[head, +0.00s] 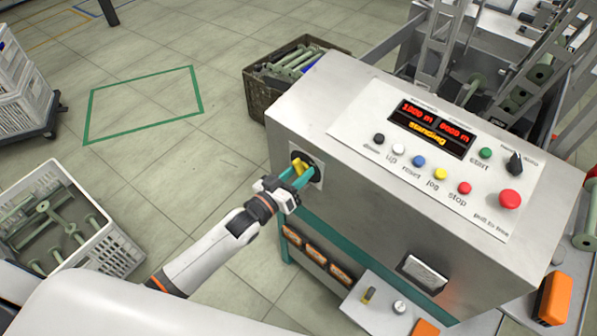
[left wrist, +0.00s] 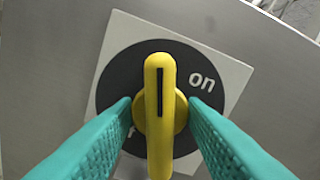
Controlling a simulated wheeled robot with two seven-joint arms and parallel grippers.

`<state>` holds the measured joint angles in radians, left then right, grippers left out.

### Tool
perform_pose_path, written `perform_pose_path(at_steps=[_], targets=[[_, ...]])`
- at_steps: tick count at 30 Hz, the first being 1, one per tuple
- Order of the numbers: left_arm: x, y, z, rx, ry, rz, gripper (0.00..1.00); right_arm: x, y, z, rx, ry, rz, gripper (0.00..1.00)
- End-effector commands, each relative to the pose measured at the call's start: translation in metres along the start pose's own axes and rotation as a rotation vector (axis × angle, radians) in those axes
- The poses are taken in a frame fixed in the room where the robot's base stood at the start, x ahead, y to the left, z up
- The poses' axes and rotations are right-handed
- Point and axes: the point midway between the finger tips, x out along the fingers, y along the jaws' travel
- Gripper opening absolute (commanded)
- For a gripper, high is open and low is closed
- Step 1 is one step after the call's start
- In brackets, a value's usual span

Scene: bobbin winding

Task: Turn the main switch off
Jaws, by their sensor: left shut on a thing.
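The main switch is a yellow handle (head: 299,166) on a black round dial in a pale square plate, on the left end face of the grey machine cabinet. In the left wrist view the yellow handle (left wrist: 160,75) stands upright in the picture, with a black line along it. The word "on" is to its right; a letter shows at the lower left, mostly hidden by a finger. My left gripper (head: 301,176) has its teal fingers on either side of the handle and is shut on it. My right gripper is not in view.
The cabinet's top panel (head: 430,160) has several coloured buttons, a black selector, a red stop button and a display reading "standing". A dark crate of bobbins (head: 262,98) stands behind the cabinet; a white crate of bobbins (head: 105,250) is at the left. The floor between is clear.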

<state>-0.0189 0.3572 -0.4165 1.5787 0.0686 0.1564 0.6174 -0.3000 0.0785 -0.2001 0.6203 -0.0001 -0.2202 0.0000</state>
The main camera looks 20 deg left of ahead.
Motion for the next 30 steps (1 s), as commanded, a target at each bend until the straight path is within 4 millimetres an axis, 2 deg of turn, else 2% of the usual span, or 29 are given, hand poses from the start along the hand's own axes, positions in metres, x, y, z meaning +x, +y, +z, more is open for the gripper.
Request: perform_pose_path(at_steps=[7,15,23,30], targets=[[0.0001,0.0004,0.0015,-0.273,0.0,0.0,0.11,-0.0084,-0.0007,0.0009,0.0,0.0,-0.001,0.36],[0.0001,0.0008,0.001,-0.301,-0.001,0.001,0.11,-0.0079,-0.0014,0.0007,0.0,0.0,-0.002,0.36],[0.0004,0.0007,0.0013,-0.604,-0.002,-0.001,0.11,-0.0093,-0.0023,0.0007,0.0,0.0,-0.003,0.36],[0.0003,0.0007,0.0014,-0.626,-0.003,0.0,0.11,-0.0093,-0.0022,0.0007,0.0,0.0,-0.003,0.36]])
